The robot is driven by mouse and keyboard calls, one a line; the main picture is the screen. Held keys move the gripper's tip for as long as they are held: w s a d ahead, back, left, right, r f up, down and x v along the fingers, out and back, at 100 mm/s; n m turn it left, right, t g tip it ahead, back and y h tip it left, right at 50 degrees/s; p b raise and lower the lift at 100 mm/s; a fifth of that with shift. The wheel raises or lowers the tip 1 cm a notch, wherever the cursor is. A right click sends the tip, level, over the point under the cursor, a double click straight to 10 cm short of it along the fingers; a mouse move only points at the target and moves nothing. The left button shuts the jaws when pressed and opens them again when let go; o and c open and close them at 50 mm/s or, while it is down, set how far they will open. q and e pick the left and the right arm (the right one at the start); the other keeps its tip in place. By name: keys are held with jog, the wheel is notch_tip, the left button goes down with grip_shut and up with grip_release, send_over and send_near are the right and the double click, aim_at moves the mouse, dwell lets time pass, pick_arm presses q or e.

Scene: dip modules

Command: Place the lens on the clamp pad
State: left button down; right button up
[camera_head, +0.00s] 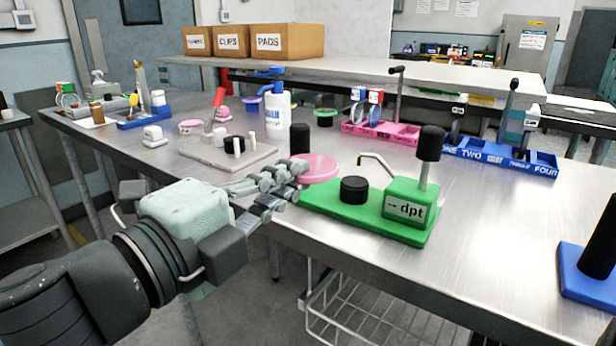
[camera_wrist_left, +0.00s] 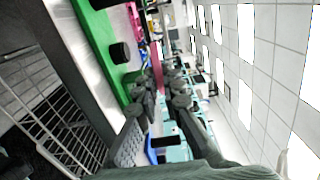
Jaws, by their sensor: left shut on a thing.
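The lens, a flat pink translucent disc (camera_head: 320,168), is held level by its near edge. My left gripper (camera_head: 297,180) is shut on it, and the lens is beyond the fingertips. In the left wrist view the lens (camera_wrist_left: 158,72) shows nearly edge-on between the fingers. It is beside the far left end of the green "dpt" stand (camera_head: 405,212), which has a black round post (camera_head: 354,190). A grey plate (camera_head: 205,155) with a red-handled clamp (camera_head: 216,110), white pegs and a black round pad (camera_head: 233,142) lies farther back. I cannot tell if lens and bench touch.
A black cylinder (camera_head: 299,139) and a white-blue bottle (camera_head: 277,115) stand behind the lens. A pink rack (camera_head: 385,132) and a blue numbered rack (camera_head: 500,157) are farther back. A blue-based black post (camera_head: 590,275) stands at right.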

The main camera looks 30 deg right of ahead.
pick_arm(q)
jog(key=shift+s+a+r, duration=0.2)
jog(key=shift+a, duration=0.3)
jog(key=shift+s+a+r, duration=0.15)
jog(key=shift+a, duration=0.3)
